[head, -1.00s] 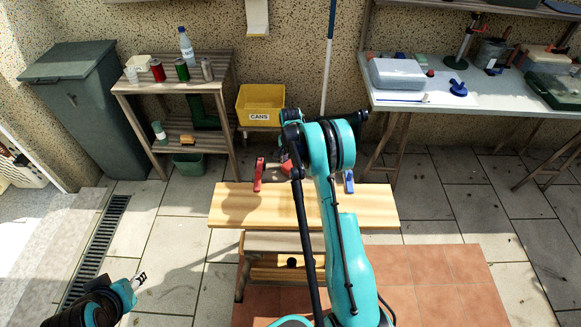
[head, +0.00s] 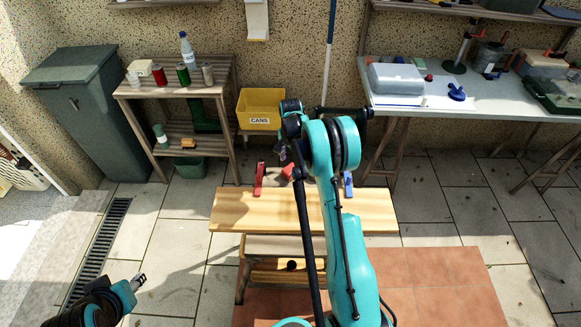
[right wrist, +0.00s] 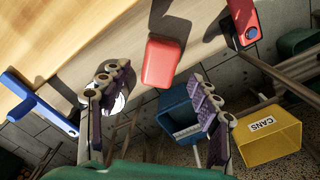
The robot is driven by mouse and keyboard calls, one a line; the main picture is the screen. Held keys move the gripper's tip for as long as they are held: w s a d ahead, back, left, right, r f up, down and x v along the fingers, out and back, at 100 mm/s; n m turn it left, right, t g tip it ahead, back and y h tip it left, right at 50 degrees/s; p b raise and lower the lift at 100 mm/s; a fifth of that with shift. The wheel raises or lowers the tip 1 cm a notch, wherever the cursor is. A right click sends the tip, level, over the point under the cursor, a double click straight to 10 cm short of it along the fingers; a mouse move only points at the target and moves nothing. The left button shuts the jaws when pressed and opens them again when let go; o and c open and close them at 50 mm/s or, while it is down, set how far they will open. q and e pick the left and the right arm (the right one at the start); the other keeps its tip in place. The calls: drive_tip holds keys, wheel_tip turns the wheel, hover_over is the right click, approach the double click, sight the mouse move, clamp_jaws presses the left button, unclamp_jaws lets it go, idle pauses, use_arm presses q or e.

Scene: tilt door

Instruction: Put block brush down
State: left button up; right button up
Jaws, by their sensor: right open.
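A tan block with a dark side (head: 188,143), which looks like a block brush, lies on the lower shelf of the side table in the head view. A red rounded block (right wrist: 161,62) shows at the wooden plank's edge in the right wrist view and, partly hidden, in the head view (head: 287,172); whether it has bristles is hidden. My right gripper (right wrist: 157,105) is open, with its two fingers apart and nothing between them touching both. It is near the plank's far side. My left gripper (head: 140,281) is low at the left, away from everything; its jaws are too small to read.
A wooden plank (head: 255,212) carries a red clamp (head: 259,179) and a blue clamp (head: 348,184). A yellow CANS bin (head: 260,109) and a blue bin (right wrist: 180,112) stand behind. Cans and a bottle (head: 187,50) are on the side table. The plank's left part is clear.

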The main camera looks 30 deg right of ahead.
wheel_tip(320, 180, up, 7)
drive_tip(key=p, duration=0.1)
wheel_tip(320, 180, up, 7)
drive_tip(key=n+t, duration=0.1)
drive_tip(key=n, duration=0.1)
hover_over(290, 168)
drive_tip(key=s+a, duration=0.3)
drive_tip(key=a, duration=0.1)
drive_tip(key=s+a+r+n+t, duration=0.2)
drive_tip(key=s+a+r+n, duration=0.2)
drive_tip(key=s+a+r, duration=0.35)
drive_tip(key=s+a+n+t, duration=0.2)
drive_tip(key=s+a+n, duration=0.2)
drive_tip(key=s, duration=0.5)
drive_tip(key=s+a+r+n+t, duration=0.1)
drive_tip(key=s+a+n+t, duration=0.1)
drive_tip(key=s+a+n, duration=0.3)
drive_tip(key=s, duration=0.4)
drive_tip(key=shift+s+a+r, duration=0.15)
drive_tip(key=shift+s+a, duration=0.05)
drive_tip(key=shift+a, duration=0.2)
drive_tip(key=shift+o, duration=0.5)
